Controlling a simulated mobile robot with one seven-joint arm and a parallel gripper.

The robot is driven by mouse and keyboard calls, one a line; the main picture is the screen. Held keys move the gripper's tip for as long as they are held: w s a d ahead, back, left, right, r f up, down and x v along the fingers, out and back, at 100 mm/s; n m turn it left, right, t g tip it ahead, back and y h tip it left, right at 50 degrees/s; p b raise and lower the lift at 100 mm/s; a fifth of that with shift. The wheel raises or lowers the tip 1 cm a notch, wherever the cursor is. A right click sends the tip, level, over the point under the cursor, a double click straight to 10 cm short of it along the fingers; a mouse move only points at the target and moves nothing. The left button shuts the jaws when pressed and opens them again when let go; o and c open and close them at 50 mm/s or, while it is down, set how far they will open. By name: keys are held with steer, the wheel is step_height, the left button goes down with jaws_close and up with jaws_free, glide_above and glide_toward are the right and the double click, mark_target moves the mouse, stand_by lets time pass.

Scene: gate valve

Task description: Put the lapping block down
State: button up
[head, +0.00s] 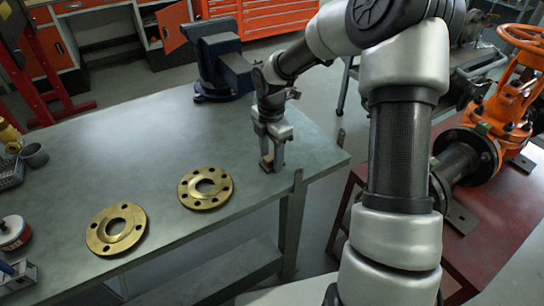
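My gripper (271,161) points down over the right end of the grey workbench (150,150), near its right corner. A small brown block (266,163), which looks like the lapping block, sits between the two fingertips. The fingers appear closed on its sides. The block is at or just above the bench top; I cannot tell whether it touches. The fingers hide part of it.
Two brass flanges (116,229) (205,187) lie on the bench left of my gripper. A blue vise (221,62) stands behind it. An orange gate valve (497,110) sits on a red table (340,215) at right. The bench's middle is clear.

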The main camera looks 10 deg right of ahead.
mark_target(271, 158)
steer(key=shift+s+d+f, duration=0.25)
steer(key=shift+s+f, duration=0.3)
steer(key=shift+r+b, duration=0.15)
steer(key=shift+b, duration=0.35)
step_height(271, 158, up, 18)
steer(key=p, duration=0.5)
steer(key=shift+a+r, duration=0.2)
steer(key=shift+a, duration=0.25)
